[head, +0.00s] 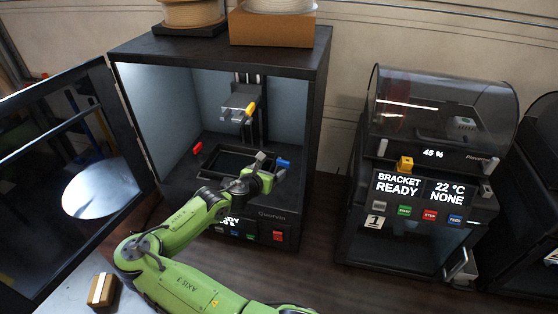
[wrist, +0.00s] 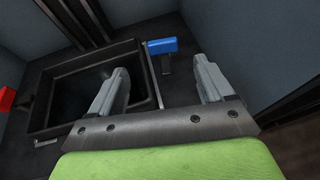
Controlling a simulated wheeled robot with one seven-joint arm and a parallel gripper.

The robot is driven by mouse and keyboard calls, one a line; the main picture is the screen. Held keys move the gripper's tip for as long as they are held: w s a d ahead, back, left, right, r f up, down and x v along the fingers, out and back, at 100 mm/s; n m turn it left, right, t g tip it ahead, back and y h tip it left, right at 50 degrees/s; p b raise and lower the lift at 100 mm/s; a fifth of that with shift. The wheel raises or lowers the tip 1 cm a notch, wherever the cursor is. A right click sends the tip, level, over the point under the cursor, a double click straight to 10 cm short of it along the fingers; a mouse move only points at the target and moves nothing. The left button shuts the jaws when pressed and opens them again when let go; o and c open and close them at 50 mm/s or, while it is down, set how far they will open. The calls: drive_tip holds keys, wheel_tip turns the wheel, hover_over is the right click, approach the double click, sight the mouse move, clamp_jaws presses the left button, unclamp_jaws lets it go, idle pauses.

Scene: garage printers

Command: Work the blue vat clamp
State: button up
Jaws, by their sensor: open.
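The blue vat clamp (head: 284,163) stands at the right side of the black vat (head: 205,160), inside the open printer. In the wrist view the blue clamp (wrist: 162,46) has a flat blue head on a dark stem and lies ahead of my gripper, between the lines of its two fingers. My gripper (head: 267,165) is inside the printer over the vat's right part. In the wrist view my gripper (wrist: 160,85) has its grey fingers wide apart with nothing between them. The clamp and fingers look apart. A red clamp (head: 197,148) stands at the vat's left side.
The printer's door (head: 70,150) is swung open to the left. A build platform with a yellow lever (head: 250,109) hangs above the vat. The printer's right wall (wrist: 250,45) is close to my gripper. A second printer (head: 430,180) stands at the right.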

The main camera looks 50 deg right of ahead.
sight(282, 162)
drive_tip(key=x, duration=1.1)
drive_tip(key=shift+s+d+f, duration=0.1)
drive_tip(key=shift+d+f, duration=0.1)
drive_tip(key=shift+d, duration=0.2)
drive_tip(key=shift+a, duration=0.1)
drive_tip(key=shift+c, duration=0.5)
drive_tip(key=c, duration=0.9)
drive_tip(key=shift+o, duration=0.2)
